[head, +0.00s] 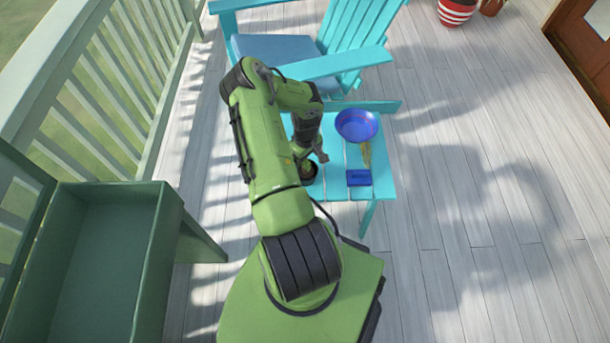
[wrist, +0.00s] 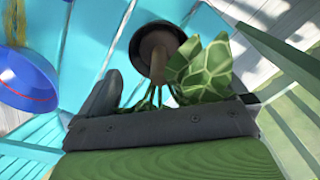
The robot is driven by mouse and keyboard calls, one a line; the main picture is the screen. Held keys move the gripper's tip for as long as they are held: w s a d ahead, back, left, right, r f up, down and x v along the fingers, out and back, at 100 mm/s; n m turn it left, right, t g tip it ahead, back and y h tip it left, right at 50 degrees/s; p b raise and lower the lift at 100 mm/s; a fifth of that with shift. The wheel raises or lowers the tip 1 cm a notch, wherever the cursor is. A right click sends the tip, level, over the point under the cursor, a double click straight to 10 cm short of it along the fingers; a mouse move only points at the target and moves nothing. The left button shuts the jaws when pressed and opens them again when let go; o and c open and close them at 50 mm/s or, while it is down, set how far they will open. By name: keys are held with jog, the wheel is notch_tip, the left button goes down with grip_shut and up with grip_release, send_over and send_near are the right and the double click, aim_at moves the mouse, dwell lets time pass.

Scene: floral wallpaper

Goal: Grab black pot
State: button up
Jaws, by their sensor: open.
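The black pot (head: 309,174) stands on the turquoise table, near its left side, with a green plant in it. In the wrist view the dark pot (wrist: 176,32) shows beyond the jaws, with a thick brown stem and patterned green leaves (wrist: 205,68) reaching toward the camera. My gripper (head: 312,158) is over the pot in the head view. In the wrist view my gripper (wrist: 170,92) is open, with leaves and thin green strands between or close to its fingers. Whether a finger touches the plant is unclear. My arm partly hides the pot in the head view.
A blue bowl (head: 357,125) is on the turquoise table (head: 336,156), right of the pot. A small blue box (head: 358,177) and a yellowish item (head: 366,154) lie near it. A turquoise chair (head: 345,65) stands behind. A green planter box (head: 100,250) is at left; floor at right is clear.

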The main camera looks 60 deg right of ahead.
aim_at(305, 166)
notch_tip(305, 166, down, 5)
jog(key=shift+r+b, duration=0.15)
jog(key=shift+b, duration=0.5)
jog(key=shift+c, duration=0.5)
jog(key=shift+r, duration=0.1)
jog(key=c, duration=1)
jog(key=shift+d+r, duration=0.1)
